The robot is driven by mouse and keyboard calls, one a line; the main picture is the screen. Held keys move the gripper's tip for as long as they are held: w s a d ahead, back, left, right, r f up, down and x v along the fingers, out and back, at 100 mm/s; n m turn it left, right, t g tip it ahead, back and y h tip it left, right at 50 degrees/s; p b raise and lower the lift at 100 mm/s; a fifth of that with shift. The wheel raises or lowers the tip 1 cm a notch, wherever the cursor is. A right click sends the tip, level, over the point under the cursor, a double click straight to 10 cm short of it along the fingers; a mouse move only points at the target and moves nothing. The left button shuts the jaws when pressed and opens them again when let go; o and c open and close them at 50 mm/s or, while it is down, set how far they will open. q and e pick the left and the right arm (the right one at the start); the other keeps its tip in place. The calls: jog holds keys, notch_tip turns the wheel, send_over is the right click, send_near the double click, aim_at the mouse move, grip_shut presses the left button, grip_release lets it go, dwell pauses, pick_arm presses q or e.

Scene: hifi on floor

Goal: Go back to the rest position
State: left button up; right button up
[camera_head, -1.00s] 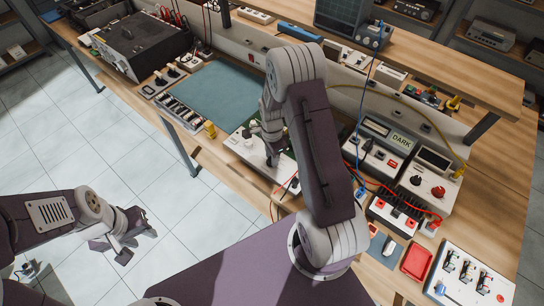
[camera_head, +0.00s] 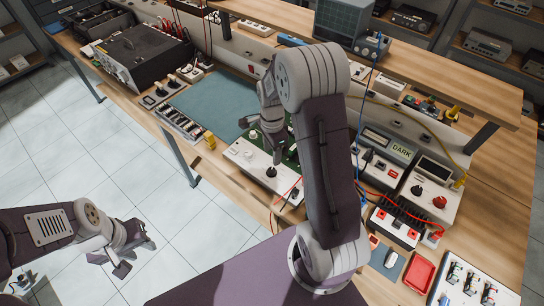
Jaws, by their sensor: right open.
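My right arm (camera_head: 330,165) rises in the middle of the view, bent at its elbow, over the front of the workbench. My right gripper (camera_head: 277,155) points down, open, just above a white control box (camera_head: 262,178) with a black knob (camera_head: 271,171). It looks empty and apart from the knob, and the arm partly hides it. My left gripper (camera_head: 136,256) is low at the left over the tiled floor, away from the bench. Its jaws look apart with nothing between them.
A raised shelf (camera_head: 440,90) runs behind. The tiled floor (camera_head: 100,150) at left is clear.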

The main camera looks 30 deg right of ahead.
dwell(0.4)
jog(key=s+a+r+n+t, duration=0.1)
jog(key=s+a+r+n, duration=0.2)
jog(key=a+r, duration=0.25)
jog(key=s+a+f+n, duration=0.2)
jog(key=s+n, duration=0.8)
jog(key=n, duration=0.5)
jog(key=shift+a, duration=0.35)
